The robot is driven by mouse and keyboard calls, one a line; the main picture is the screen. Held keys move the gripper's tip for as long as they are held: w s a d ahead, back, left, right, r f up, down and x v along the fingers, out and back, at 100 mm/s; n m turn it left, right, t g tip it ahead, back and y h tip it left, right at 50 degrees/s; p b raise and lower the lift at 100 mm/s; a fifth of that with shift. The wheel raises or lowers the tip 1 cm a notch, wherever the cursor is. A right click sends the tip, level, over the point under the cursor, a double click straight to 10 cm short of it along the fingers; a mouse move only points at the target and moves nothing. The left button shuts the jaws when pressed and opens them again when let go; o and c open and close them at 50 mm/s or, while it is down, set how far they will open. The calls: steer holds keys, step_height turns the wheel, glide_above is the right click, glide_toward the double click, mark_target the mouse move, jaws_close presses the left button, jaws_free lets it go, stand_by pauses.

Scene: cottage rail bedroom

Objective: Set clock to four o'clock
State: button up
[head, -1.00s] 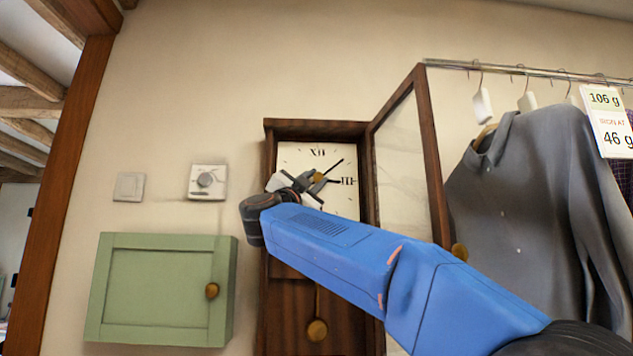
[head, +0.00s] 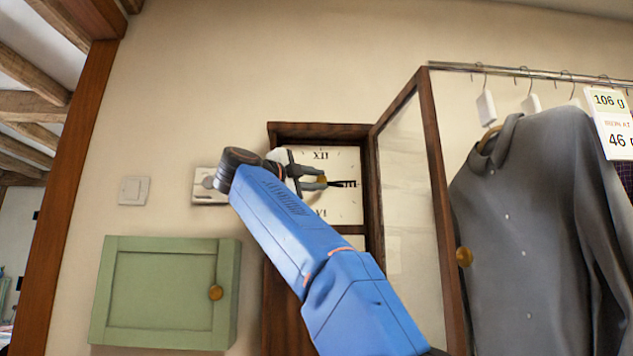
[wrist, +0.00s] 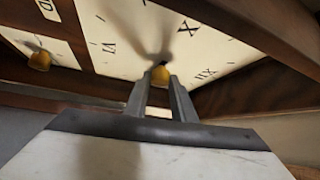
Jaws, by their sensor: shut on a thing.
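The wall clock has a dark wood case (head: 320,131) and a cream face (head: 347,208) with Roman numerals. Its glazed door (head: 408,180) stands open to the right. My gripper (head: 318,180) comes in from the left in front of the face, its fingers shut on a small brass knob (head: 322,179) at the middle of the dial. The knob also shows between the fingertips in the wrist view (wrist: 160,75). Dark hands (head: 343,184) point right, close to the III, and seem to overlap. The left part of the face is hidden by my arm.
A second brass knob (wrist: 39,61) sits on a smaller plate beside the face. A green cabinet (head: 160,293), a light switch (head: 134,190) and a partly hidden dial (head: 208,186) are on the wall left. A grey shirt (head: 530,220) hangs right, near the open door.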

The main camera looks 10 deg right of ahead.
stand_by(0.7)
steer(key=o, duration=1.1)
steer(key=shift+d, duration=0.1)
steer(key=shift+c, duration=0.2)
steer(key=v, duration=1.7)
steer(key=shift+a+r, duration=0.2)
steer(key=shift+a, duration=0.05)
